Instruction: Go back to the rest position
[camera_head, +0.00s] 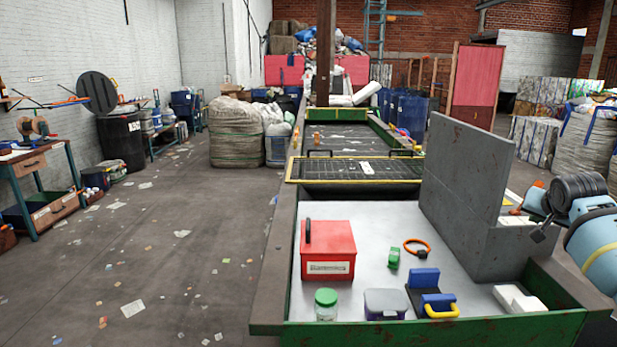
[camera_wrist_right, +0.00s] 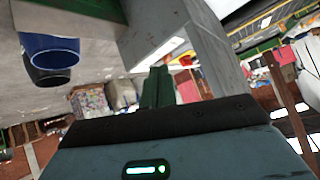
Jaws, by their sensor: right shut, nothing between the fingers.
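My right arm comes in at the right edge of the head view, beyond the grey upright panel (camera_head: 465,175). My right gripper (camera_head: 540,235) is small and dark there, at the right side of the sorting table (camera_head: 268,285), apart from the loose objects on it. In the right wrist view the gripper's dark fingers (camera_wrist_right: 157,88) are together with nothing between them. My left gripper is in neither view.
The table's tray holds a red box (camera_head: 327,250), a green-lidded jar (camera_head: 326,305), a grey-lidded tub (camera_head: 385,304), an orange ring (camera_head: 417,246), a blue-and-yellow item (camera_head: 437,305) and white blocks (camera_head: 517,299). The littered floor (camera_head: 190,250) at left is open.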

